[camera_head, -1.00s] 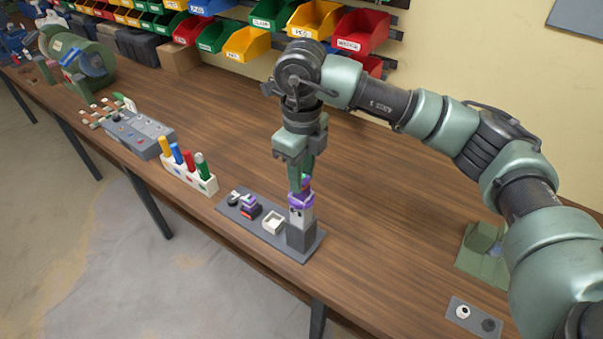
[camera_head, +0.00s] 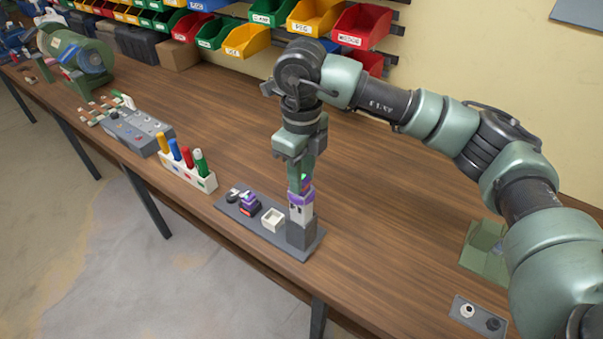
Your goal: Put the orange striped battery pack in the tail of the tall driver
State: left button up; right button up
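The tall driver (camera_head: 300,213) stands upright in a dark grey block at the right end of a grey mat (camera_head: 316,248). Its body is pale grey, with a purple part at the top. My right gripper (camera_head: 302,183) points straight down over it, its fingertips at the purple top. Small pink and green bits show at the fingers, but the fingers hide most of what is there. I cannot make out orange stripes, nor the gap between the fingers. My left gripper is not in view.
A white tray (camera_head: 273,219), a short purple-and-dark piece (camera_head: 250,206) and a black round piece (camera_head: 233,196) are on the mat. A white rack (camera_head: 202,181) of coloured sticks stands left. A green fixture (camera_head: 483,262) is at right. The table behind is clear.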

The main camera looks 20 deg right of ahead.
jog(key=o, duration=0.4)
jog(key=shift+r, duration=0.1)
jog(key=shift+r, duration=0.4)
notch_tip(320, 180, up, 7)
jog(key=shift+b, duration=0.95)
